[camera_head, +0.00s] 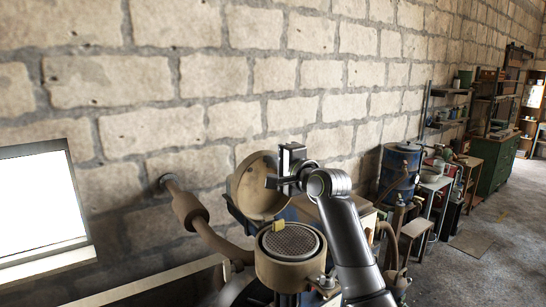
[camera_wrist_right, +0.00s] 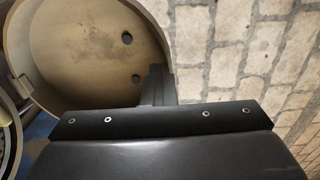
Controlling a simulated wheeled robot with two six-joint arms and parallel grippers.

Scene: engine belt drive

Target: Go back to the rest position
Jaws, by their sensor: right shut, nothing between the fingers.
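My right gripper (camera_head: 274,183) is shut and empty. Its arm rises from the bottom of the head view, and the gripper points left in front of the open round tan lid (camera_head: 250,200). The right wrist view shows its dark finger (camera_wrist_right: 157,85) in front of the hollow inside of the lid (camera_wrist_right: 85,50); I cannot tell whether they touch. Below is a round tan housing (camera_head: 283,276) with a grey mesh disc (camera_head: 292,243) and a small yellow piece (camera_head: 279,225) at its rim. My left gripper is in neither view.
A stone wall (camera_head: 220,80) stands close behind. A tan pipe (camera_head: 188,208) runs from it to the engine. A blue drum (camera_head: 400,165), a stool (camera_head: 417,228) and a green cabinet (camera_head: 495,165) stand to the right. The floor (camera_head: 490,240) at far right is mostly clear.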

